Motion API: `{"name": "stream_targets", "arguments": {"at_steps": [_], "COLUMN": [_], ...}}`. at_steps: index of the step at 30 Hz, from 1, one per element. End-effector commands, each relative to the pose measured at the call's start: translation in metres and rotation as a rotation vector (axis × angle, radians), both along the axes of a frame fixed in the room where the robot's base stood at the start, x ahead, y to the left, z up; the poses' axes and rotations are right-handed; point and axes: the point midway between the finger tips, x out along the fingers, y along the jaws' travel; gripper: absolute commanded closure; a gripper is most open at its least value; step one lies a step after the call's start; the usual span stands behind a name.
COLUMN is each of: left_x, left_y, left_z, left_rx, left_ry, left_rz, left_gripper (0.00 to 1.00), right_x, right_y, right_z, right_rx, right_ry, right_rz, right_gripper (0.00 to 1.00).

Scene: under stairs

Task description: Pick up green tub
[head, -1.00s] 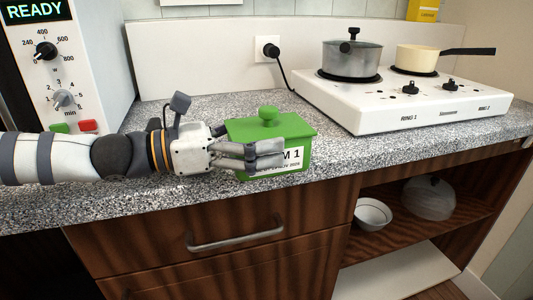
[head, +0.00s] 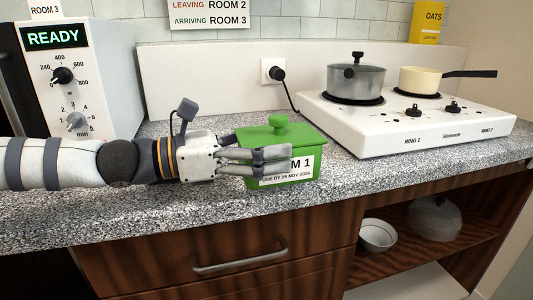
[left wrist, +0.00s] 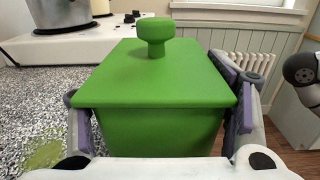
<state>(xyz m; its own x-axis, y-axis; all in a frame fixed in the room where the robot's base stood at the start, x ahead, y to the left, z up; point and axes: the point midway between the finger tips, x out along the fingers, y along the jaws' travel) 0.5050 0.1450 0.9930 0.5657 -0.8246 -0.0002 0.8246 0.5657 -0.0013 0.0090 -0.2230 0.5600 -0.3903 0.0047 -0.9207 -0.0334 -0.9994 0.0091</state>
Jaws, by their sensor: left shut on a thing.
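The green tub (head: 275,150) has a flat lid with a round knob and a white label on its front, partly covered by my fingers. It is at the front of the speckled counter, left of the cooker. My left gripper (head: 262,155) is shut on it, with fingers along its sides. In the left wrist view, the tub (left wrist: 155,80) sits level between the two purple-padded fingers (left wrist: 160,115). The tub's underside is hidden, so a gap beneath it is hard to tell.
A white cooker (head: 410,130) with a lidded pot (head: 355,80) and a cream pan (head: 420,80) stands to the right. A white appliance reading READY (head: 75,75) is at left. The counter (head: 410,165) is clear in front. Below are a drawer handle (head: 240,258) and an open shelf with a bowl (head: 378,235).

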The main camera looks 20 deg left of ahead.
Motion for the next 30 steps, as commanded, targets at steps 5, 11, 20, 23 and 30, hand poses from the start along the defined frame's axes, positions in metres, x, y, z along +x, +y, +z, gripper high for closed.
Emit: {"name": "stream_targets", "arguments": {"at_steps": [5, 11, 20, 23, 30], "left_x": [-0.010, -0.026, -0.059, -0.070, -0.095], "left_y": [-0.007, -0.018, -0.041, -0.050, -0.066], "left_z": [0.020, 0.042, 0.067, 0.071, 0.087], "left_rx": [-0.002, -0.002, -0.002, -0.002, 0.001], "left_ry": [-0.008, -0.008, 0.002, 0.005, -0.001], "left_rz": [-0.002, -0.002, -0.004, -0.003, -0.003], "left_gripper": [0.71, 0.71, 0.71, 0.71, 0.71], "right_x": [0.004, 0.007, -0.003, -0.013, -0.025], "right_y": [0.000, 0.000, 0.000, 0.000, 0.000], "right_z": [0.004, 0.008, -0.004, -0.016, -0.032], "right_rx": [0.001, 0.000, 0.000, 0.000, 0.000], "right_ry": [-0.012, -0.022, 0.011, 0.041, 0.077], "right_rz": [0.000, -0.001, -0.001, 0.001, 0.003], "right_gripper": [0.60, 0.60, 0.60, 0.60, 0.60]}}
